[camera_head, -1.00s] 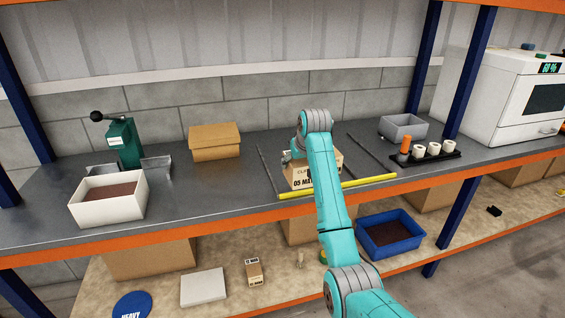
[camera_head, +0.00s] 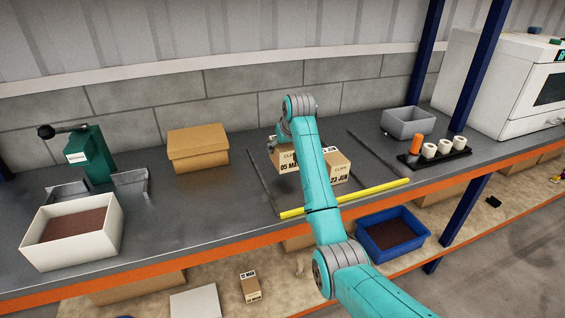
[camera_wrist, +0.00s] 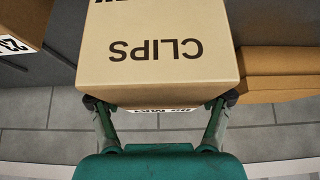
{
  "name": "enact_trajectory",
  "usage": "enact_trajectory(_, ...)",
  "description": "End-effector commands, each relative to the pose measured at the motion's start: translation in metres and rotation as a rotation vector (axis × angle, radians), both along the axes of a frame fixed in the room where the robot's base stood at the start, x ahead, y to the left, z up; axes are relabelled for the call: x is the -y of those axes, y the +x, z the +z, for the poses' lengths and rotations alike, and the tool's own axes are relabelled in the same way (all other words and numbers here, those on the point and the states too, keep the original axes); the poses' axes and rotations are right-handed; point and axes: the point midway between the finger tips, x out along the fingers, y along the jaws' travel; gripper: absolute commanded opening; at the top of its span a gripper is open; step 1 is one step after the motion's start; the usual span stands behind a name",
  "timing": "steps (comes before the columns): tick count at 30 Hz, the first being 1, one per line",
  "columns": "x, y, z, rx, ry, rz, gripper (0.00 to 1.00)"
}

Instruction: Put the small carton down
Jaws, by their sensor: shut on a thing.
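A small tan carton (camera_head: 288,162) marked CLIPS and 05 MAR is in my gripper (camera_head: 284,138), above or at the left of the area between two dark rails. In the wrist view its CLIPS face (camera_wrist: 155,50) fills the upper middle, and my two fingers (camera_wrist: 160,101) are shut on its near end. My arm hides part of it in the head view. A second carton (camera_head: 338,166), marked CLIPS and 23 JUN, stands just right of it; it also shows at the left edge of the wrist view (camera_wrist: 22,18). Whether the held carton touches the shelf cannot be told.
A yellow bar (camera_head: 370,192) runs along the front edge. Dark rails flank the cartons (camera_head: 263,182) (camera_head: 378,153). A brown lidded box (camera_head: 198,150) stands left, a grey bin (camera_head: 407,121) and spool rack (camera_head: 435,158) right. Bare shelf lies between lidded box and left rail.

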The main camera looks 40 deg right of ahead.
Motion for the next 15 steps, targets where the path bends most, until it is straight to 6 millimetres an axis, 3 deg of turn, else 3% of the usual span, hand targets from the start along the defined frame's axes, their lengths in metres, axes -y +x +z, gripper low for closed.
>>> enact_trajectory(15, 0.0, 0.0, -0.054, 0.002, -0.001, 0.0, 0.2)
